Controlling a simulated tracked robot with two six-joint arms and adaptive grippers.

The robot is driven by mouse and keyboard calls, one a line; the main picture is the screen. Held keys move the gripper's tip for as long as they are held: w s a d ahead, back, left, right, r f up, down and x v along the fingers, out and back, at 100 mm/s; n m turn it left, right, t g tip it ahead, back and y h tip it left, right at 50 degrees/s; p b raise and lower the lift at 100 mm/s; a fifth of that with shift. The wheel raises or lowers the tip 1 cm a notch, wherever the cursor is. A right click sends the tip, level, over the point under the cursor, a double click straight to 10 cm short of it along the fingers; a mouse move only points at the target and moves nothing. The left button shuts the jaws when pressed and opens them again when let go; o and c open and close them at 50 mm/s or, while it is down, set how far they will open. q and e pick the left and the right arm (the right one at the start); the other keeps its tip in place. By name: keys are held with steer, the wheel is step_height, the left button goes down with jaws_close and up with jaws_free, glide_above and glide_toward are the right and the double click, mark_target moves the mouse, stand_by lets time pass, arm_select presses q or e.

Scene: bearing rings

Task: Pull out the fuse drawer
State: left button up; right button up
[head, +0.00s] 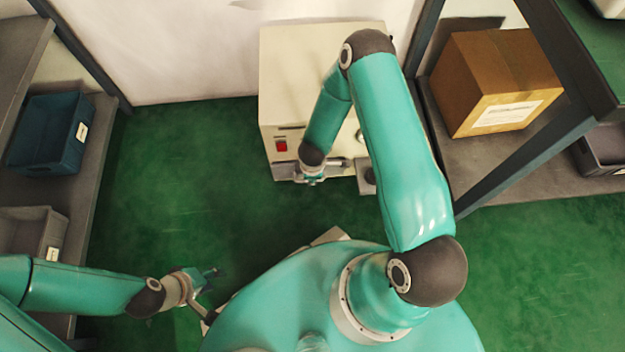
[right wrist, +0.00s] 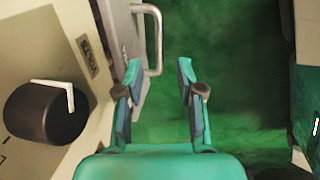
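The fuse drawer is on the front of a cream cabinet (head: 300,60). In the right wrist view its grey face (right wrist: 122,30) carries a metal bar handle (right wrist: 157,40) at top centre. Lettering on the face is only partly visible. My right gripper (right wrist: 160,95) is open, with nothing between its fingers. The handle is beyond the fingertips, nearer the left finger, and the fingers are not closed on it. In the head view my right gripper (head: 313,178) is at the cabinet's lower front, partly hidden by its wrist. My left gripper (head: 213,282) is open and empty over the floor.
A black knob (right wrist: 45,112) with a white pointer is left of the right gripper. A red switch (head: 281,146) is on the cabinet front. Shelves with a blue bin (head: 45,150) stand left; a cardboard box (head: 490,85) sits on the right shelf. Green floor between is clear.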

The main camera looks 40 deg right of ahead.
arm_select(q)
step_height(320, 180, down, 3)
steer(key=shift+b, duration=1.1)
arm_select(e)
steer(key=f, duration=0.4)
steer(key=w+f, duration=0.1)
steer(key=f, duration=0.1)
steer(key=shift+d+f, duration=0.25)
steer(key=shift+d, duration=0.05)
jaws_close()
